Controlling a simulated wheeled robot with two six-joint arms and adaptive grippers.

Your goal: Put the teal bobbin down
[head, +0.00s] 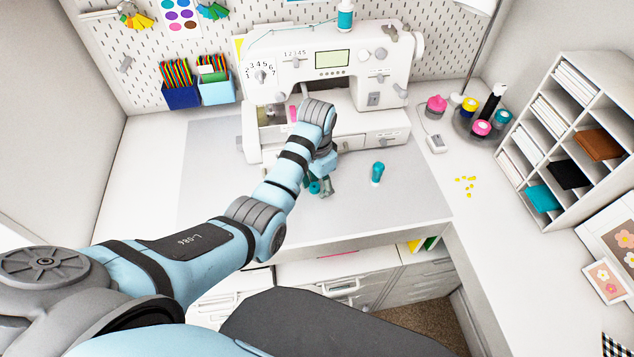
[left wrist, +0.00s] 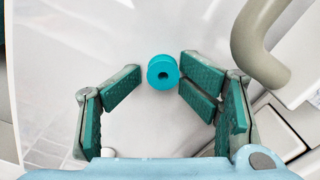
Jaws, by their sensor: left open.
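The teal bobbin (left wrist: 163,72) shows in the left wrist view as a small round spool with a dark centre hole, standing on the pale grey mat. It also shows partly in the head view (head: 314,187), beside my left gripper's fingers. My left gripper (head: 322,184) is open just above the mat in front of the sewing machine. In the left wrist view its teal-padded fingers (left wrist: 158,90) stand apart on both sides of the bobbin, with the bobbin near the fingertips. Whether a finger touches it I cannot tell. My right gripper is not in view.
The white sewing machine (head: 330,62) stands behind my left gripper. A teal bottle-like object (head: 377,173) stands on the grey mat (head: 215,190) to the right. A white cubby shelf (head: 558,130) stands at the right. The mat's left part is clear.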

